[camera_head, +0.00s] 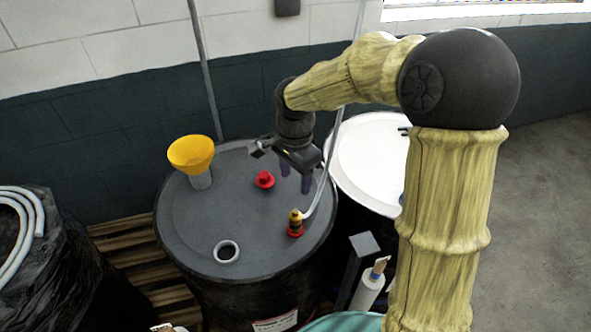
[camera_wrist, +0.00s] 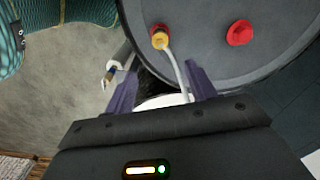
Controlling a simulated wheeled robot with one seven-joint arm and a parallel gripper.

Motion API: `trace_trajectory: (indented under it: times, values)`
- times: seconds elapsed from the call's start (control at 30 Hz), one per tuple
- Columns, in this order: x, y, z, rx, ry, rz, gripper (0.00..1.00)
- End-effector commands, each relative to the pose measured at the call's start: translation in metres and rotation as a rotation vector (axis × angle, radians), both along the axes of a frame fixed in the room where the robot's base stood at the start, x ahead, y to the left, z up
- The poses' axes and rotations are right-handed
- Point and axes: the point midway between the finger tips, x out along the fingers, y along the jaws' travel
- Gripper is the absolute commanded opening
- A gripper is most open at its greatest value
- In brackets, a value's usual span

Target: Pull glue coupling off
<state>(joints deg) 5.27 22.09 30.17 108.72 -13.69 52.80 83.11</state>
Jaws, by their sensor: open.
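The glue coupling (camera_head: 295,218), yellow on a red base, stands on the lid of the dark drum (camera_head: 200,235), near its right edge. A grey hose (camera_head: 324,183) runs from it up past my gripper. In the wrist view the coupling (camera_wrist: 159,38) shows at the upper middle, beyond the fingertips, with the hose (camera_wrist: 178,68) running down between the fingers. My gripper (camera_head: 295,185) is open and empty above the lid, behind the coupling in the head view. It also shows in the wrist view (camera_wrist: 158,82), with its fingers wide apart. The coupling is apart from both fingers.
A red cap (camera_head: 264,180) and a yellow funnel (camera_head: 191,154) stand on the drum lid, with an open ringed hole (camera_head: 226,251) at its front. A white-topped drum (camera_head: 368,150) stands behind right. A grey post (camera_head: 362,262) and a white bottle (camera_head: 369,288) stand at front right.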

Motion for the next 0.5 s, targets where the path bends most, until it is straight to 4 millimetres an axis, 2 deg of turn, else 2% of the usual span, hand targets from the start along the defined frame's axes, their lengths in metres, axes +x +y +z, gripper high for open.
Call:
trace_trajectory:
  times: [0.27,0.5]
  values:
    - [0.000,0.000,-0.004,0.000,0.000,0.003,0.56]
    - [-0.001,0.000,-0.029,0.000,0.004,0.006,0.56]
